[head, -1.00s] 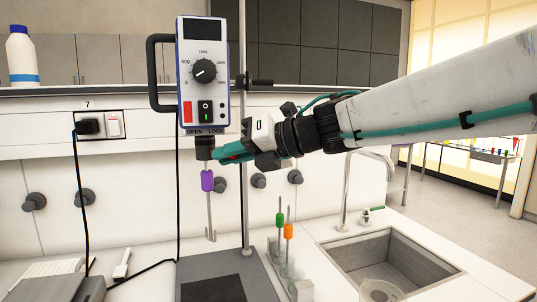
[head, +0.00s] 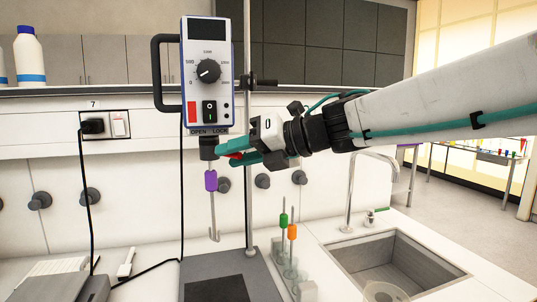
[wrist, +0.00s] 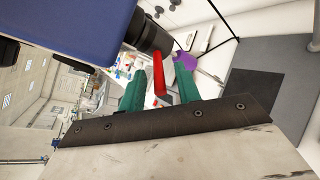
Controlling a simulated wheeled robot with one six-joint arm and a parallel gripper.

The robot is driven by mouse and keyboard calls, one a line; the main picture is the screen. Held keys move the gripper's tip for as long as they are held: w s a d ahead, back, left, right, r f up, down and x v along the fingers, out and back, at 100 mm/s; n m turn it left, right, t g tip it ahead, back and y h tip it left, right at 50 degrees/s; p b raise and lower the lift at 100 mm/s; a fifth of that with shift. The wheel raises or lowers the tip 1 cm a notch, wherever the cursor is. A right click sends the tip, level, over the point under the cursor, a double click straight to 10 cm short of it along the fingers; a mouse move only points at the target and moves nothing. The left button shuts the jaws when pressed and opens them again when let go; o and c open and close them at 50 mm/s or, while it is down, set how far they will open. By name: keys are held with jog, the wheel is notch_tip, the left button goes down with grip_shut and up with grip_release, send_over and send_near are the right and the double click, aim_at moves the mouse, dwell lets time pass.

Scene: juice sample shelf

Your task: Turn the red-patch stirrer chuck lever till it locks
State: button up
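The overhead stirrer (head: 208,75) has a red patch (head: 192,112) on its lower left front. OPEN and LOCK labels are on its bottom edge, above the dark chuck (head: 209,149). The chuck also shows in the wrist view (wrist: 150,34). Its red lever (wrist: 158,75) points back between my fingers. In the head view the lever (head: 236,155) is mostly hidden by my green fingers. My gripper (wrist: 160,92) is open, one finger on each side of the lever with gaps visible. It also shows right of the chuck in the head view (head: 240,152).
A purple-collared stirring rod (head: 211,182) hangs below the chuck. The stand's pole (head: 248,200) rises close behind my gripper. Green (head: 283,220) and orange (head: 292,232) handled rods stand in holders beside the base. A sink (head: 400,265) is at the right.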

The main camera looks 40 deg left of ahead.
jog(key=v, duration=0.7)
jog(key=shift+d+r, duration=0.1)
